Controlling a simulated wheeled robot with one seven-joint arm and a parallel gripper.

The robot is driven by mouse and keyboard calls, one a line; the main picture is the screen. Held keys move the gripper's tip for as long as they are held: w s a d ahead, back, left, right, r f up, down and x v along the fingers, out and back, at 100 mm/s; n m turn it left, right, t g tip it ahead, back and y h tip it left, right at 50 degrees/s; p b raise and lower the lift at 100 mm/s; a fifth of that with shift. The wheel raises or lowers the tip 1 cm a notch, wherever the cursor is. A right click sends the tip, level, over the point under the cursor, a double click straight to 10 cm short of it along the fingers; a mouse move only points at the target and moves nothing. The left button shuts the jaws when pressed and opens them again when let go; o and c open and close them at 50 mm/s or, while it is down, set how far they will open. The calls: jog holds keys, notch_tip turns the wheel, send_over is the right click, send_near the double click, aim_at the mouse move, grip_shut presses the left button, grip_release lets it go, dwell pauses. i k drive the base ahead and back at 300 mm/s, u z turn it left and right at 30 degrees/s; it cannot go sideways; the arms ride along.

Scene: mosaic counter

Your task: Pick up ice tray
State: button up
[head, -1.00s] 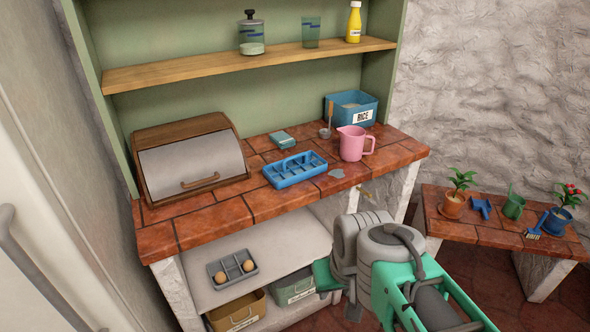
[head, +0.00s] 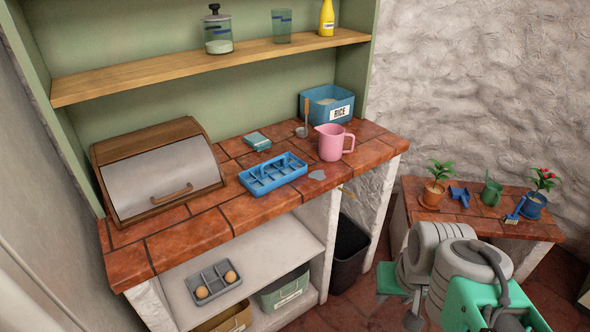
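The blue ice tray (head: 273,173) lies flat on the red tiled counter (head: 190,238), between the bread box and the pink jug, and is in full view. Its compartments face up. A green and grey part of my own arm shows at the lower right, well apart from the tray. My gripper's fingers are not in the frame.
A bread box (head: 164,178) stands left of the tray and a pink jug (head: 331,144) right of it. A teal packet (head: 257,141), a scoop (head: 302,127) and a blue rice bin (head: 327,105) are behind. A grey puddle (head: 317,175) lies near the front edge. An egg tray (head: 213,282) is below.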

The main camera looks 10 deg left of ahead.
aim_at(267, 176)
jog(key=i, duration=1.35)
jog(key=u, duration=3.5)
